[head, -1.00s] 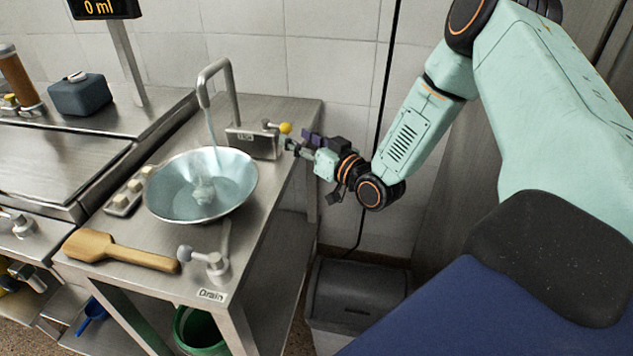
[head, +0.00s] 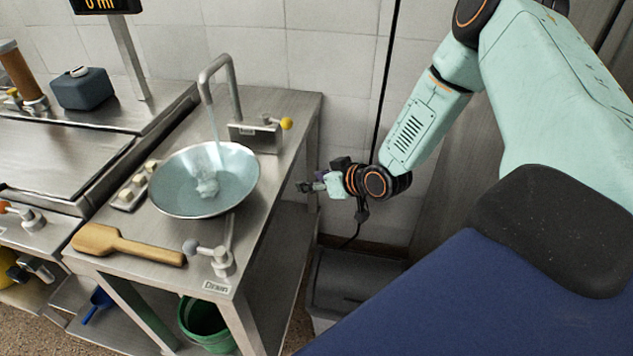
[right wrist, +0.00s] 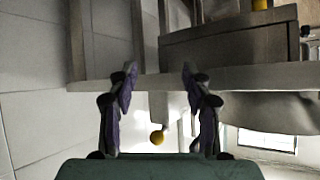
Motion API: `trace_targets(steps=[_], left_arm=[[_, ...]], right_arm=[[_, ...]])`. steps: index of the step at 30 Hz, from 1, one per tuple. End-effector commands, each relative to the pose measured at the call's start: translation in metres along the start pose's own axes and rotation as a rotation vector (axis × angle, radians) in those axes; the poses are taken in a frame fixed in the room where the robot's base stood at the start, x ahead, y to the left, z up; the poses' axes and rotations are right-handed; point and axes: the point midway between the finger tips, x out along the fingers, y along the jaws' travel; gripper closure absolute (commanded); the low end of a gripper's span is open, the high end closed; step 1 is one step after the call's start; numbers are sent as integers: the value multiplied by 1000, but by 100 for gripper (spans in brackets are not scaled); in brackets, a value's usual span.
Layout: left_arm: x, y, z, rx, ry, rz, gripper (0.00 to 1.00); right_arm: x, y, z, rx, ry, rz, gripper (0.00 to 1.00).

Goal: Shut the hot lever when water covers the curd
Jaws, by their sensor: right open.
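A wide metal basin (head: 165,202) on the steel table holds bluish water, with a pale lump of curd (head: 207,188) near its middle. I cannot tell if the water fully covers the lump. A stream runs from the bent tap (head: 232,80) into the basin. Behind it is a small metal valve box (head: 256,138) with a lever ending in a yellow knob (head: 286,123). My right gripper (head: 303,187) is open and empty beside the table's right side, below the knob and apart from it. In the right wrist view the yellow knob (right wrist: 157,138) shows between the fingers. My left gripper is out of view.
A Drain lever (head: 218,255) stands at the table's front corner, beside a wooden paddle (head: 125,245). A green bucket (head: 205,325) sits below. A grey bin (head: 345,280) stands on the floor under my right arm. A blue-grey container (head: 83,90) stands at the back left.

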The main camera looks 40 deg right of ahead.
Motion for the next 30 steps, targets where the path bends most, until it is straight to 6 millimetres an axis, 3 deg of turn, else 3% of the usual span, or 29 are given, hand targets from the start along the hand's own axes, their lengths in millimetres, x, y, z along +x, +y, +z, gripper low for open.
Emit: trace_targets(steps=[12, 26, 30], left_arm=[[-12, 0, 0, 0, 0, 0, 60], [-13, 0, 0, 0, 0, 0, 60], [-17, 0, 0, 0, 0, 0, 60]], right_arm=[[1, 2, 6, -64, -231, 1, 50], [0, 2, 8, -72, -266, 1, 50], [-6, 8, 29, -45, -297, 9, 50]])
